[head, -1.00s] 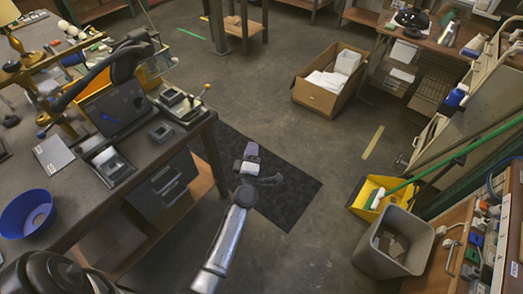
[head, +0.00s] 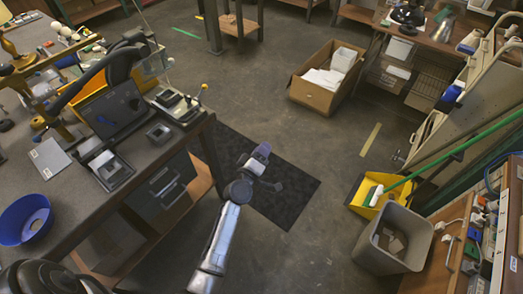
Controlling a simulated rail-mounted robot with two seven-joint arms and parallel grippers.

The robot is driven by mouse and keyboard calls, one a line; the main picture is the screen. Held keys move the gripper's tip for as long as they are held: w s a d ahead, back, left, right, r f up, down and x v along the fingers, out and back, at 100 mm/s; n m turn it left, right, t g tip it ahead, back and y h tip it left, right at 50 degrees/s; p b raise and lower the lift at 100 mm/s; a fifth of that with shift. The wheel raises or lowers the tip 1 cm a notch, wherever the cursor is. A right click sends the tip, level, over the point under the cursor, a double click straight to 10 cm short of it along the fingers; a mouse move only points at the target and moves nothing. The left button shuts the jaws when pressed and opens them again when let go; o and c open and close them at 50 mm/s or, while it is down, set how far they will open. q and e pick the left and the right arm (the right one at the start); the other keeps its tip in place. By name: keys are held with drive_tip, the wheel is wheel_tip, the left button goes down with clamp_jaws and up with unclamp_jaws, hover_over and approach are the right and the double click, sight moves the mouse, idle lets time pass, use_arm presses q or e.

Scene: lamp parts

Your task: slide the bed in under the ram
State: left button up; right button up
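A small press-like device (head: 182,106) with a grey base and a yellow-knobbed lever stands near the right edge of the bench at left. At this size I cannot tell its ram from its bed. A small dark block with a pale top (head: 159,133) sits just in front of it, and a larger similar unit (head: 113,172) is further forward. My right gripper is out of view.
The bench (head: 75,205) carries a blue bowl (head: 25,219), a tilted dark panel (head: 115,108) and a dark curved arm-like fixture (head: 95,80). A cardboard box (head: 316,95), yellow tub (head: 362,205) and grey bin (head: 377,260) stand on the floor. The middle floor is open.

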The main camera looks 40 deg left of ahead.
use_arm(q)
drive_tip(key=o, duration=0.4)
drive_tip(key=shift+w, duration=0.1)
drive_tip(key=o, duration=0.5)
drive_tip(key=w+r+t+b, duration=0.1)
drive_tip(key=w+r+b, duration=0.1)
drive_tip(key=w+a+r+t+b, duration=0.1)
drive_tip(key=w+r+b, duration=0.1)
drive_tip(key=w+r, duration=0.1)
drive_tip(key=w+r+t+b, duration=0.1)
drive_tip(key=w+r+b, duration=0.1)
drive_tip(key=w+r, duration=0.1)
drive_tip(key=shift+a+r+n, duration=0.15)
drive_tip(key=shift+a+n, duration=0.1)
drive_tip(key=shift+n, duration=0.05)
drive_tip(key=shift+o, duration=0.2)
drive_tip(key=n+g+y, duration=0.3)
drive_tip(key=g+y, duration=1.1)
drive_tip(key=g, duration=0.8)
approach(191, 118)
drive_tip(key=shift+a+b, duration=2.45)
drive_tip(key=shift+a, duration=2)
drive_tip(key=shift+c, duration=0.4)
